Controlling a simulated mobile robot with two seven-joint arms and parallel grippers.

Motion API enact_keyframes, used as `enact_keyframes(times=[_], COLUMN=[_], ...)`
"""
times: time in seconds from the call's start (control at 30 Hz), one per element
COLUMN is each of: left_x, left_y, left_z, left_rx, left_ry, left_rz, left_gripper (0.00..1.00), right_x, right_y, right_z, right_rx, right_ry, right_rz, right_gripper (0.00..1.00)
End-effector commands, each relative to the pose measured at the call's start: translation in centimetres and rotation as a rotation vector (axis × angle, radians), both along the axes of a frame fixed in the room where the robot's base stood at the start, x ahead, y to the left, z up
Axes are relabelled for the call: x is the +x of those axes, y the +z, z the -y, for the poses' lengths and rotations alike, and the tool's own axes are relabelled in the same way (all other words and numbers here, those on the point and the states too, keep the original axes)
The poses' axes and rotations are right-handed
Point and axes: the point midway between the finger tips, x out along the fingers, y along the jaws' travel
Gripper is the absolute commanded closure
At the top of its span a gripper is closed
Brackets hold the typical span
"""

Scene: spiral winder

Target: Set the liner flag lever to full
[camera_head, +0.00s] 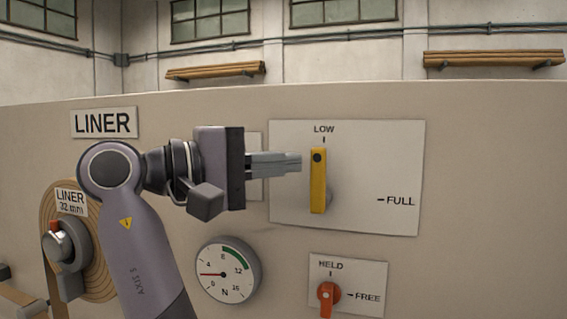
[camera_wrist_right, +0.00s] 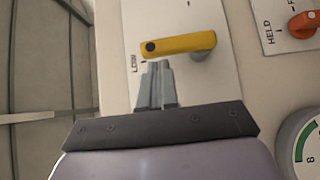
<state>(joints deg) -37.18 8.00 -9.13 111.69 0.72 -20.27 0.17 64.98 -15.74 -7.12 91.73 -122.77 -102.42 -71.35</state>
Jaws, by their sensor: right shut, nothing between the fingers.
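The yellow liner flag lever (camera_head: 318,183) stands upright on a white plate (camera_head: 375,165), its dark-dotted end up under the LOW mark. The FULL mark sits to the right on the same plate. My right gripper (camera_head: 299,162) is shut and empty, its fingertips just left of the lever's upper part. In the right wrist view the gripper (camera_wrist_right: 155,68) has its tips close to the side of the lever (camera_wrist_right: 180,45), near the dotted end; I cannot tell whether they touch. My left gripper is not in view.
An orange HELD/FREE knob (camera_head: 328,294) is below the lever, pointing to HELD. A round gauge (camera_head: 228,271) is at lower left of it. A liner roll (camera_head: 97,235) is at far left. The panel face right of the lever is clear.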

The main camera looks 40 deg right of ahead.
Motion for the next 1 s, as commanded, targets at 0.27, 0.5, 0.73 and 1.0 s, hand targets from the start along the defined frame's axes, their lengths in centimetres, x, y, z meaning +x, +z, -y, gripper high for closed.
enact_keyframes(times=[0.27, 0.5, 0.73, 1.0], left_x=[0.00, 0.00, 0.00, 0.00], left_y=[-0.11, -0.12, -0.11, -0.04], left_z=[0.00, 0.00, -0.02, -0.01], left_rx=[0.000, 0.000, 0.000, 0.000], left_ry=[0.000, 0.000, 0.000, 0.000], left_rz=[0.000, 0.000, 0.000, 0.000], left_gripper=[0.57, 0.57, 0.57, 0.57], right_x=[-0.28, -0.32, -0.31, -0.37], right_y=[-0.01, 0.00, 0.00, 0.09], right_z=[-0.62, -0.70, -0.67, 0.17], right_rx=[0.001, 0.001, 0.001, 0.000], right_ry=[-0.001, -0.001, -0.001, -0.001], right_rz=[0.000, 0.000, 0.000, 0.000], right_gripper=[1.00, 1.00, 1.00, 1.00])
